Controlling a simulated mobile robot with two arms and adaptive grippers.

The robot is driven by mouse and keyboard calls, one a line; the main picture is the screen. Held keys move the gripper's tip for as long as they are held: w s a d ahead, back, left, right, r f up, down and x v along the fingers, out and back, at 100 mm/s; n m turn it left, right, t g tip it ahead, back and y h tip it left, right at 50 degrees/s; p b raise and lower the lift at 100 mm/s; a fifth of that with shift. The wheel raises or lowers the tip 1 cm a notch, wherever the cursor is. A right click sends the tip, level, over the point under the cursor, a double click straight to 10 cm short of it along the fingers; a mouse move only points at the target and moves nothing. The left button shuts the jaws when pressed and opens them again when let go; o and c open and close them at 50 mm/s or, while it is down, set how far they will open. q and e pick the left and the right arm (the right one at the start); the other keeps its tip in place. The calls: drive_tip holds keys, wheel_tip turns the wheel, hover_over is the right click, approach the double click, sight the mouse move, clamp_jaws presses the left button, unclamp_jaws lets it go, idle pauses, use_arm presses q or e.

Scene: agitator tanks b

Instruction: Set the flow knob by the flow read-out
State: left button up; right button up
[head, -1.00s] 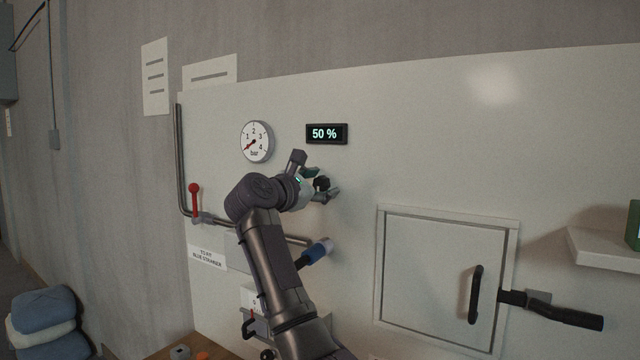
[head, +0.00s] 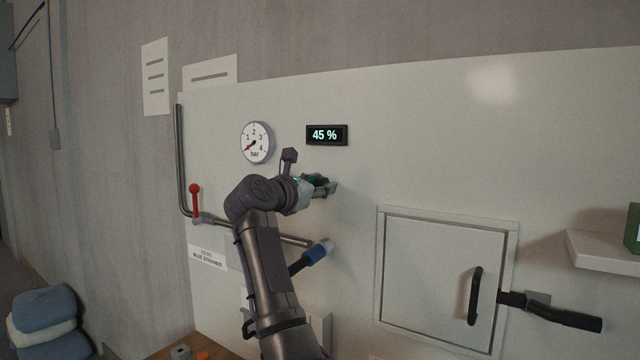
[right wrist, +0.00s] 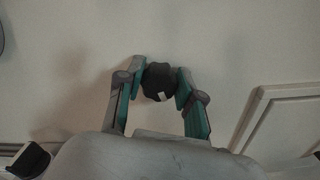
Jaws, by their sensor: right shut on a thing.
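The flow read-out (head: 326,135) on the white panel shows 45 %. The flow knob (right wrist: 159,81) is a dark, lobed knob with a white mark, seen in the right wrist view. The mark sits at its lower edge, slightly right of centre. My right gripper (right wrist: 160,83) is shut on the knob, one finger on each side. In the head view the right gripper (head: 328,187) is below the read-out and mostly hides the knob. My left gripper is not in view.
A round bar gauge (head: 256,143) is left of the read-out. A red-handled valve (head: 195,200) sits on a pipe at left. A blue fitting (head: 317,252) sticks out below my gripper. A hatch (head: 440,270) with a black handle is at right.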

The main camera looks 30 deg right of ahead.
drive_tip(key=n+p, duration=0.1)
drive_tip(key=n, duration=0.4)
drive_tip(key=shift+w+a+n, duration=0.1)
drive_tip(key=shift+n, duration=0.2)
drive_tip(key=n+p, duration=0.1)
drive_tip(key=n, duration=0.4)
idle(0.4)
drive_tip(key=o, duration=1.2)
drive_tip(key=shift+w, duration=0.1)
drive_tip(key=shift+c, duration=0.2)
drive_tip(key=v, duration=0.7)
drive_tip(key=shift+a, duration=0.2)
